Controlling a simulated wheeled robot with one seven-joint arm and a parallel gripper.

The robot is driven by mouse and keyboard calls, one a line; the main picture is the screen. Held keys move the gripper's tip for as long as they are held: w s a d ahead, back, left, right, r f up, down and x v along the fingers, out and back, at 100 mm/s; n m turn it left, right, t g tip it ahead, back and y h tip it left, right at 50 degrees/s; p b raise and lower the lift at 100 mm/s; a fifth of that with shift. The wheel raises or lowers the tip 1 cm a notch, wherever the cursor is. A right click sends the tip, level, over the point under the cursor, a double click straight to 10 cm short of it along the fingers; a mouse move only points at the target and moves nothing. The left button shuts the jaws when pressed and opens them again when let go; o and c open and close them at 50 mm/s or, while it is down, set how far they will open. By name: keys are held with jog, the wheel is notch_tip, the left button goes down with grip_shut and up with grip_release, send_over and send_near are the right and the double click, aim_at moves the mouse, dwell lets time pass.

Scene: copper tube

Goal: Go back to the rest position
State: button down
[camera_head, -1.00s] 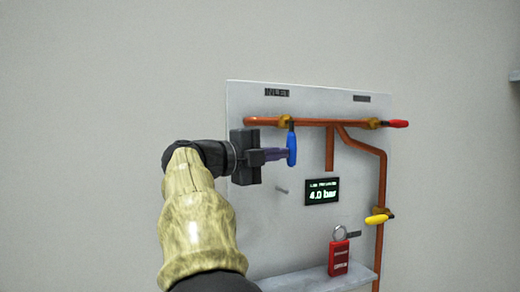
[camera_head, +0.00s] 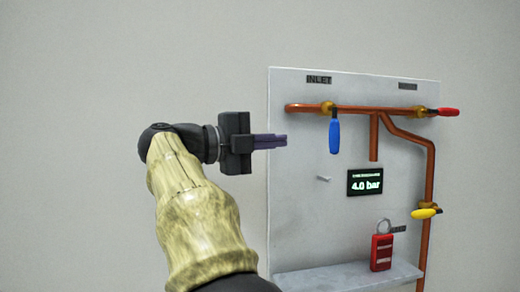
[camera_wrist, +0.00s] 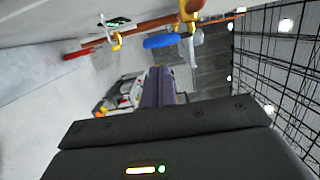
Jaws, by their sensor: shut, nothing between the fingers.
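My gripper (camera_head: 284,141) is shut and empty in the head view, to the left of the blue valve handle (camera_head: 334,137). Its fingertips are apart from the handle and overlap the panel's left edge in the picture. The blue handle hangs straight down from the copper pipe (camera_head: 310,107) below the INLET label. In the wrist view the shut fingers (camera_wrist: 158,75) point away from the camera, and the blue handle (camera_wrist: 160,41) shows beyond them. My arm comes up from the bottom of the head view.
The white panel (camera_head: 300,220) bears a red handle (camera_head: 446,112), a yellow handle (camera_head: 427,213), a display (camera_head: 365,182) reading 4.0 bar and a peg (camera_head: 323,178). A red padlock (camera_head: 382,252) stands on the shelf (camera_head: 340,278). The wall left of my arm is clear.

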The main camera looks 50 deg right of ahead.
jog(key=v, duration=0.2)
jog(key=shift+w+a, duration=0.15)
jog(key=shift+a, duration=0.2)
dwell(0.4)
